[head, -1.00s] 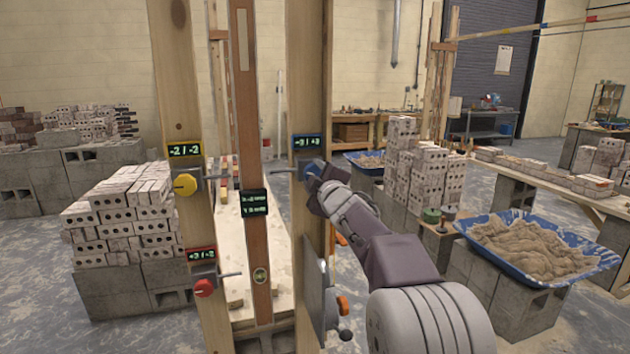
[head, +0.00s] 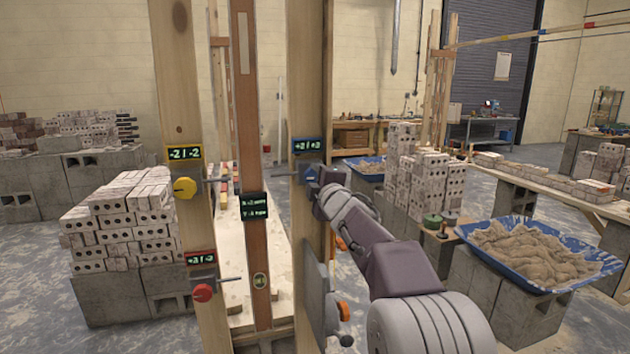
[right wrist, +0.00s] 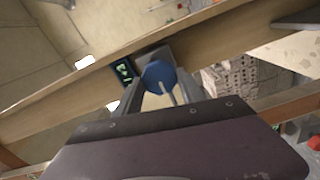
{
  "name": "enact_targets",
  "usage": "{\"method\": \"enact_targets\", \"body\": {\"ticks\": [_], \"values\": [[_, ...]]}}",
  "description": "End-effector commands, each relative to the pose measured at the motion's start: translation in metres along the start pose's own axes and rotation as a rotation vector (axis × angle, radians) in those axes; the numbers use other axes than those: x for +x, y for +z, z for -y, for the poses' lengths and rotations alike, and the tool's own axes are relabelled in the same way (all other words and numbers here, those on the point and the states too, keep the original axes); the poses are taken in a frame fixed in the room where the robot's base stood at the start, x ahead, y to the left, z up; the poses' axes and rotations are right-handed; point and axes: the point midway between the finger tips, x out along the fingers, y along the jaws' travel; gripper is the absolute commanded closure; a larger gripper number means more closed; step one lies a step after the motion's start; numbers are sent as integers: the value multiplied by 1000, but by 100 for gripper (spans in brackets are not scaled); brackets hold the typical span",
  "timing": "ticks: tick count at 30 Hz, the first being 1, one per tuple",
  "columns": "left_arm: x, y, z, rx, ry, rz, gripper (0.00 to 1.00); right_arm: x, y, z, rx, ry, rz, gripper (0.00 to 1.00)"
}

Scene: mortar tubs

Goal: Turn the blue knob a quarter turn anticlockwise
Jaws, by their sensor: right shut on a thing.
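The blue knob (right wrist: 158,76) shows in the right wrist view, with a pale line on its face, between the two fingers of my right gripper (right wrist: 160,84). The gripper is shut on it. In the head view my right gripper (head: 322,180) is at the blue unit on the right wooden post (head: 308,60), and it hides most of the knob. A small display (head: 307,145) with green figures and a blue frame sits just above. It also shows in the right wrist view (right wrist: 124,71). My left gripper is not in view.
A yellow knob (head: 184,188) and a red knob (head: 203,292) are on the left post (head: 178,80). A wooden board with a small screen (head: 254,206) stands between the posts. A blue mortar tub (head: 535,250) and bricks (head: 425,175) stand at the right.

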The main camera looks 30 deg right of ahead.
Motion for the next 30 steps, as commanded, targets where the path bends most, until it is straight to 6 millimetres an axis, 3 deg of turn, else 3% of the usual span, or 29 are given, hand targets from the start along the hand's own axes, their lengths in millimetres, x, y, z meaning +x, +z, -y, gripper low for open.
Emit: {"method": "enact_targets", "body": {"ticks": [2, 3, 5, 6, 17, 27, 30], "values": [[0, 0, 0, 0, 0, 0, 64, 0, 0, 1, 1, -3, 1, 94], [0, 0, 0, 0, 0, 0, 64, 0, 0, 1, 1, -3, 1, 51], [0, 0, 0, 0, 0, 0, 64, 0, 0, 1, 1, -3, 1, 34], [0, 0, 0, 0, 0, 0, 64, 0, 0, 1, 1, -2, 1, 31], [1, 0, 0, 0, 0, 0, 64, -8, 0, 0, 1, 0, 0, 31], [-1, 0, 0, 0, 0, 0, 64, -75, 0, -1, 1, 0, 2, 31], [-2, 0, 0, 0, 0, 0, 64, -86, 0, 0, 0, -1, 1, 31]]}}
